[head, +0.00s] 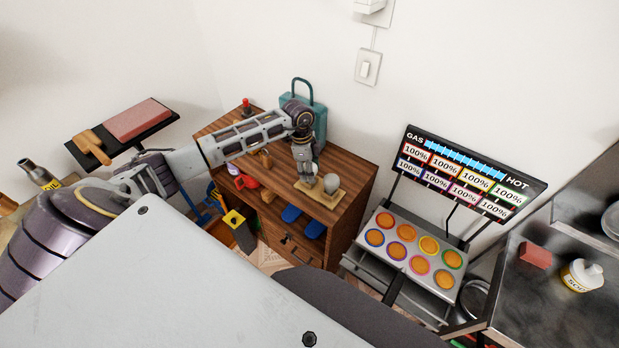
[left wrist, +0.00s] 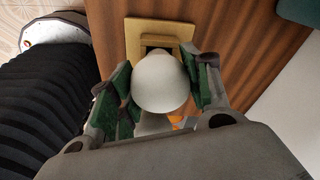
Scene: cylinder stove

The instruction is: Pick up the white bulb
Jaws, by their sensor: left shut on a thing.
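The white bulb (left wrist: 160,82) is a smooth, pale rounded shape between the two fingers in the left wrist view. My left gripper (left wrist: 162,88) is shut on it, with a green-padded finger on each side. In the head view my left gripper (head: 308,178) points down over a small wooden board (head: 318,196) on the brown cabinet. A pale rounded shape (head: 331,183) shows at its right side there. I cannot tell whether the bulb touches the board. The board also shows beyond the bulb in the left wrist view (left wrist: 134,34). My right gripper is not in view.
A teal case (head: 318,112) stands behind my left gripper on the cabinet (head: 350,200). A red-knobbed item (head: 246,106) stands at the cabinet's back left. The stove panel (head: 412,250) with several coloured discs is to the right, beside a metal counter (head: 535,300).

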